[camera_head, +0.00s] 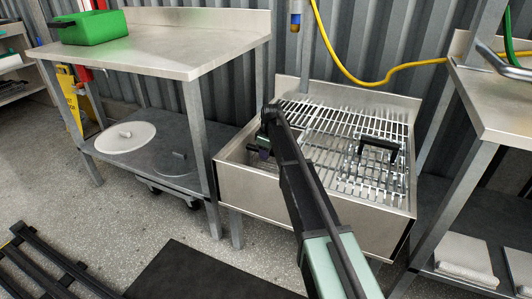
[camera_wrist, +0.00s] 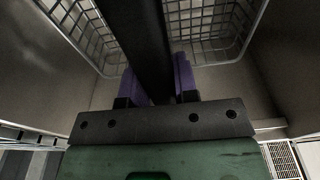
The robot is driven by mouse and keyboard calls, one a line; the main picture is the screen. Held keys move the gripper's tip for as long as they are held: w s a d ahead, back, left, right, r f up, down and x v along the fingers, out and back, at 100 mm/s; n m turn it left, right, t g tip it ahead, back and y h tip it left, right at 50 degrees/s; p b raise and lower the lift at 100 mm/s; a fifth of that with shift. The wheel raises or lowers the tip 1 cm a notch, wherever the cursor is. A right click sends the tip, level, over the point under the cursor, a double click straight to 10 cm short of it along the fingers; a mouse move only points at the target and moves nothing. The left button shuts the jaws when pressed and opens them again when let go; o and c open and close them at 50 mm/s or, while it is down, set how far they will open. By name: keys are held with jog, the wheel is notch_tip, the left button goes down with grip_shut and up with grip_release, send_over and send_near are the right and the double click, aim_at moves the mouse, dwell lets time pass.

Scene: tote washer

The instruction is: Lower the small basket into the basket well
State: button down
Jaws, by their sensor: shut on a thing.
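My gripper (camera_head: 264,148) reaches down into the left part of a steel basin. In the wrist view, its purple fingers (camera_wrist: 157,82) are shut on a black bar, the handle of a wire basket. The small basket (camera_wrist: 215,24) shows as wire mesh on both sides of the handle, between plain steel walls. In the head view the arm and the basin's front hide it. The basket well (camera_head: 236,154) appears as the open left part of the basin. I cannot tell whether the basket touches its bottom.
A wire grate (camera_head: 345,112) covers the basin's back and right. A wire piece with a black handle (camera_head: 380,143) stands on the right. Steel tables flank the basin; a green tote (camera_head: 95,27) is on the left one. A yellow hose (camera_head: 345,65) hangs behind.

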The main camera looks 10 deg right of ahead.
jog(key=shift+f, duration=0.1)
jog(key=shift+f+b, duration=0.2)
jog(key=shift+b, duration=0.1)
jog(key=shift+r+p, duration=0.35)
jog(key=shift+c, duration=1.2)
grip_release()
jog(key=shift+s+d+r+p, duration=0.1)
jog(key=shift+d+r+p, duration=0.05)
jog(key=shift+r+p, duration=1.35)
jog(key=shift+s+d+r+p, duration=0.15)
jog(key=shift+d+r+p, duration=0.05)
jog(key=shift+r+p, duration=1.35)
jog(key=shift+s+d+r+p, duration=0.1)
jog(key=shift+d+r+p, duration=0.05)
jog(key=shift+r+p, duration=1.35)
jog(key=shift+f, duration=0.1)
